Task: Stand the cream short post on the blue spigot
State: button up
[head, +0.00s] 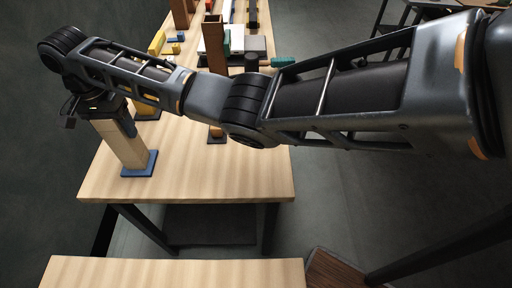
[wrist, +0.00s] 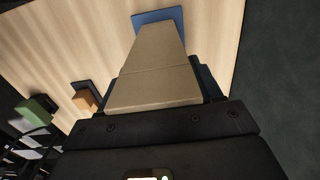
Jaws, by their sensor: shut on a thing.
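The cream post (head: 124,148) stands nearly upright at the front left of the wooden table, its lower end over the blue base plate (head: 138,170). The spigot's peg is not visible. My gripper (head: 108,118) is shut on the post's upper part from above. In the wrist view the post (wrist: 152,55) runs from my gripper (wrist: 155,105) to the blue plate (wrist: 170,14), with a thin line across it partway. The lower end appears to meet the plate; I cannot tell whether it is fully seated.
A yellow post (head: 147,114) stands close behind, and an orange-brown post (head: 216,131) further right on a dark base. A tall brown post (head: 216,55), a white slab (head: 212,37) and a green piece (head: 284,62) are at the back. The table's front right is clear.

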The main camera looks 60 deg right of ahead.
jog(key=shift+r, duration=0.1)
jog(key=o, duration=1.1)
jog(key=shift+o, duration=1.4)
jog(key=shift+r+p, duration=0.3)
jog(key=shift+r, duration=3.55)
jog(key=shift+r, duration=0.15)
jog(key=shift+r, duration=0.35)
notch_tip(320, 180, up, 7)
